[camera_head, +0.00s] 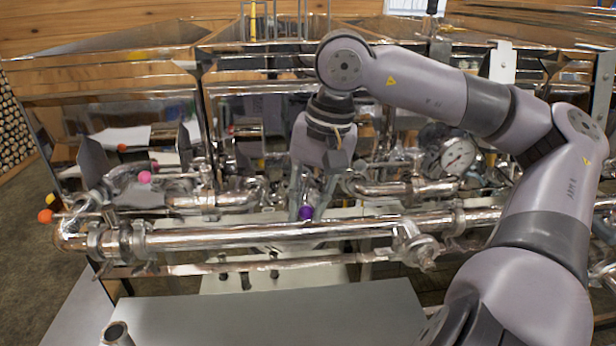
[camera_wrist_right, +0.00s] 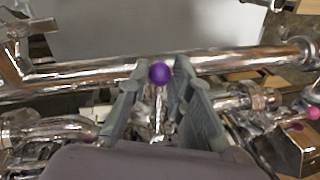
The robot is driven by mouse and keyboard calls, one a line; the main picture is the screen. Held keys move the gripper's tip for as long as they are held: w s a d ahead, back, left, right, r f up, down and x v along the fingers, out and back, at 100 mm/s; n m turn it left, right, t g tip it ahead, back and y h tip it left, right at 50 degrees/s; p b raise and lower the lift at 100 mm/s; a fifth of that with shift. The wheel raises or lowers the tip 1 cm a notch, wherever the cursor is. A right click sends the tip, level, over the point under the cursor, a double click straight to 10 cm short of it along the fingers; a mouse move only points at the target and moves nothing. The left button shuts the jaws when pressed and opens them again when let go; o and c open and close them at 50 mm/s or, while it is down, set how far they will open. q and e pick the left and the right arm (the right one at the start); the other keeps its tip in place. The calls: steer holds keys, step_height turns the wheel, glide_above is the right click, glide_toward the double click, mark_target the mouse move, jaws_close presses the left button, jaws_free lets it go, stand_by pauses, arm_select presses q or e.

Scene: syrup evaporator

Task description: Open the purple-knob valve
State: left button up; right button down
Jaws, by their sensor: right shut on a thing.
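The purple knob (camera_head: 306,213) sits just above the long horizontal steel pipe in the head view. It also shows in the right wrist view (camera_wrist_right: 160,73), at the end of a metal valve handle (camera_wrist_right: 158,105). My right gripper (camera_head: 307,205) reaches down from above to the valve. In the right wrist view, its two grey fingers (camera_wrist_right: 160,95) stand on either side of the handle below the knob. It is shut on the purple-knob valve handle, though the exact contact is hard to see. My left gripper is not in either view.
The long steel pipe (camera_head: 230,236) runs across in front of the valve. Pink (camera_head: 145,177) and orange (camera_head: 45,216) knobs are at the left. A pressure gauge (camera_head: 457,155) stands to the right of the gripper. A grey flat surface (camera_head: 270,315) lies in front.

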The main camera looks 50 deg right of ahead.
steer(key=shift+s+d+n, duration=0.2)
steer(key=shift+d+n, duration=0.05)
steer(key=shift+n, duration=0.05)
stand_by(0.4)
steer(key=c, duration=1.7)
jaws_free()
steer(key=shift+d, duration=0.1)
steer(key=r, duration=0.4)
steer(key=s+d+r, duration=0.1)
steer(key=r, duration=0.3)
steer(key=s+r, duration=0.1)
steer(key=r, duration=0.2)
steer(key=shift+d+r, duration=0.15)
steer(key=shift+r, duration=0.25)
steer(key=shift+f, duration=0.1)
